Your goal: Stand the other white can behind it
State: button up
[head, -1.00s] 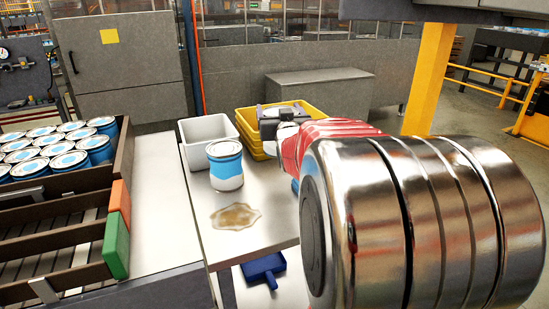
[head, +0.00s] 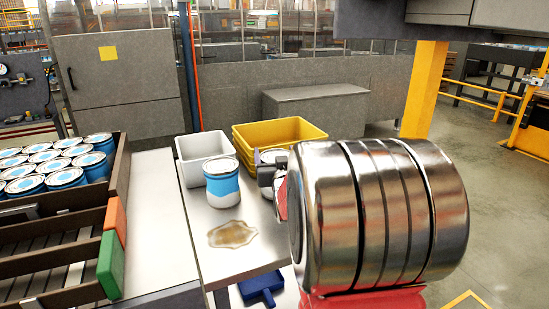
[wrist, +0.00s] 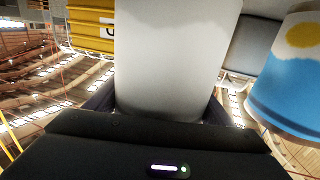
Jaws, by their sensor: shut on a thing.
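My gripper (head: 268,174) is shut on a white can (wrist: 175,55), which fills the middle of the wrist view between the two dark fingers. In the head view only the top part of this held can (head: 273,156) shows, in front of the yellow bins and partly hidden by my arm. Another can (head: 222,183), blue and white with a grey lid, stands upright on the table (head: 205,262), left of my gripper. Its blue side with a yellow spot shows at the right of the wrist view (wrist: 290,85). I cannot tell whether the held can touches the table.
A brown puddle (head: 232,234) lies on the table in front of the standing can. A white bin (head: 187,165) is behind it, stacked yellow bins (head: 248,136) are behind the held can. A blue dustpan (head: 262,287) lies below. Many cans fill a crate (head: 122,165) at left.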

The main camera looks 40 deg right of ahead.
jog(key=shift+f, duration=0.45)
jog(key=o, duration=1.2)
jog(key=shift+f, duration=0.1)
jog(key=shift+s+a, duration=0.35)
jog(key=shift+s, duration=0.25)
jog(key=v, duration=1)
jog(key=shift+s+a, duration=0.25)
jog(key=shift+a, duration=0.1)
